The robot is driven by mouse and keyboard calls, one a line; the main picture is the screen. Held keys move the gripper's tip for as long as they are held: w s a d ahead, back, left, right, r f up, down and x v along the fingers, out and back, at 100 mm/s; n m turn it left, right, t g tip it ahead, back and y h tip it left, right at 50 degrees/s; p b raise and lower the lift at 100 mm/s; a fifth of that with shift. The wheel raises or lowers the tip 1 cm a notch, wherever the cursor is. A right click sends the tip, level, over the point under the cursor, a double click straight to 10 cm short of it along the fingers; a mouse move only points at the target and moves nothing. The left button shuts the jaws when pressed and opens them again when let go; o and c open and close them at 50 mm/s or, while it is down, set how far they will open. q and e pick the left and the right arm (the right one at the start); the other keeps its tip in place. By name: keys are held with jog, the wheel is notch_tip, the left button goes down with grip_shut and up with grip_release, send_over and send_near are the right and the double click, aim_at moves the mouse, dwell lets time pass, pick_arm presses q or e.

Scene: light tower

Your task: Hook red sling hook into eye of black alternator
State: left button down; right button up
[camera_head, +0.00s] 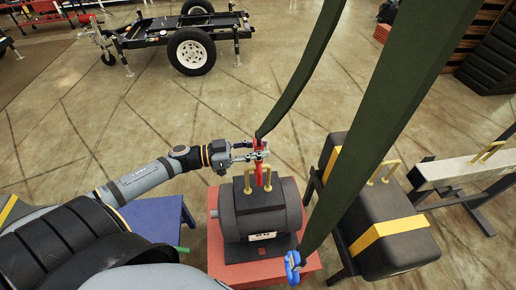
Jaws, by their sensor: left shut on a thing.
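The black alternator (262,213) sits on a red stand (225,268) with a pale label on its front. A yellow eye (247,183) stands up on its top. The red sling hook (258,171) hangs from a dark green sling (297,78), just above the alternator's top and overlapping the eye area. I cannot tell whether its tip is through the eye. My left gripper (259,152) reaches in from the left and is shut on the red hook near its upper end. My right gripper is not in view.
A second green sling (385,95) hangs in front, ending in a blue hook (292,266). To the right stand a dark block with yellow eyes and band (388,225) and a pale beam (465,169). A blue table (152,215) is left. A trailer (190,45) stands behind on open floor.

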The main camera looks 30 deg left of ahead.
pick_arm(q)
jog(key=shift+f, duration=0.15)
jog(key=c, duration=1)
grip_release()
jog(key=shift+o, duration=0.2)
jog(key=shift+f, duration=0.1)
